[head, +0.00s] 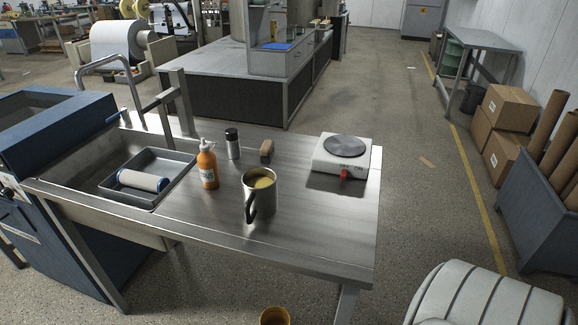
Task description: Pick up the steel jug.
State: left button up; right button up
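The steel jug (260,200) stands upright on the steel bench top (315,228), near the bench's front edge. It is a shiny metal cylinder with a dark handle on its front left side. Something yellowish shows inside its open mouth. Nothing touches it. Neither my left nor my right gripper is in the head view.
An orange bottle (208,166) and a dark-capped shaker (232,144) stand left of the jug. A white hotplate (328,157) sits at the right. A sink (85,180) holds a tray (183,174) with a roller (140,180).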

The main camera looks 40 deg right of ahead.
aim_at(259, 185)
jog(key=i+j+z, duration=0.25)
jog(key=z, duration=0.2)
jog(key=i+j+z, duration=0.25)
jog(key=j+z, duration=0.25)
jog(key=i+j+z, duration=0.15)
jog(key=j+z, duration=0.15)
jog(key=z, duration=0.15)
jog(key=j+z, duration=0.5)
jog(key=i+l, duration=0.05)
